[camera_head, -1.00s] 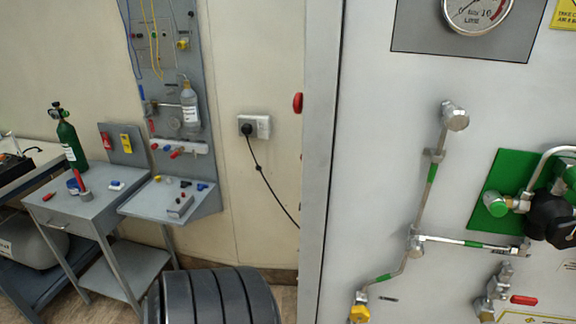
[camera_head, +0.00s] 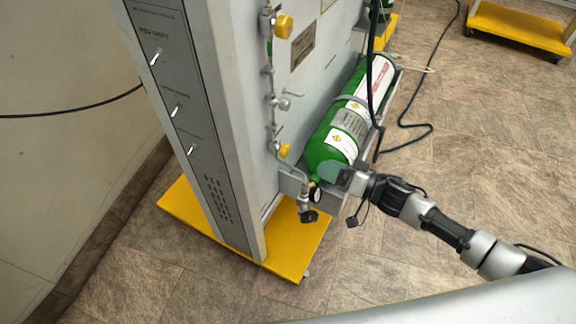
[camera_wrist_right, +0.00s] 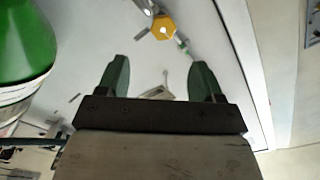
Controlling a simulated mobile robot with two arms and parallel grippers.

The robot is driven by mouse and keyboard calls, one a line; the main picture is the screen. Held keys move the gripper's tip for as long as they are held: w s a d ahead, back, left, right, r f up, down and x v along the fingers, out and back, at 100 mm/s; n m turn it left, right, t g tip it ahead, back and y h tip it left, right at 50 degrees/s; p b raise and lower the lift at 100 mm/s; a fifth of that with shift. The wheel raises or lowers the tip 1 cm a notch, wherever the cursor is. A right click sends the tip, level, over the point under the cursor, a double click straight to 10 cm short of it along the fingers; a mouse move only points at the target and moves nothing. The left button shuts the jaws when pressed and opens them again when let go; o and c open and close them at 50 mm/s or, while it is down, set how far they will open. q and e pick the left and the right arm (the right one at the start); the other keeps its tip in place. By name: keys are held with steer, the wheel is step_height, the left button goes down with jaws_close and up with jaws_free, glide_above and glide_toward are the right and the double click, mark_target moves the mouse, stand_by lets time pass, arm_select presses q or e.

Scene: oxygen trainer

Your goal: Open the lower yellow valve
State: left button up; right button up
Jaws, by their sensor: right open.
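The lower yellow valve (camera_head: 285,150) is a small yellow knob on the thin pipe of the grey trainer cabinet in the head view. The upper yellow valve (camera_head: 284,26) is higher on the same pipe. My right gripper (camera_head: 328,172) is in front of the green cylinder's lower end, to the right of and slightly below the lower valve. In the right wrist view my right gripper (camera_wrist_right: 158,75) is open with nothing between its green fingers. A yellow hexagonal knob (camera_wrist_right: 163,27) shows beyond the fingertips, apart from them; it appears to be the lower valve. My left gripper is out of view.
The green cylinder (camera_head: 330,138) leans along the cabinet's side, close to my right gripper. A black-faced gauge (camera_head: 315,195) and fittings are just below. The cabinet's yellow base (camera_head: 285,262) juts out at floor level.

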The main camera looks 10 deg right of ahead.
mark_target(288, 152)
steer(key=x, duration=0.9)
steer(key=shift+w+a+r+b, duration=0.1)
steer(key=shift+w+a+b, duration=0.05)
steer(key=shift+a+b, duration=0.25)
steer(key=shift+w+a, duration=0.3)
steer(key=shift+a, duration=0.1)
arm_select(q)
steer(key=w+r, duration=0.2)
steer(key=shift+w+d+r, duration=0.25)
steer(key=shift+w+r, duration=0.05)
arm_select(e)
steer(key=c, duration=0.9)
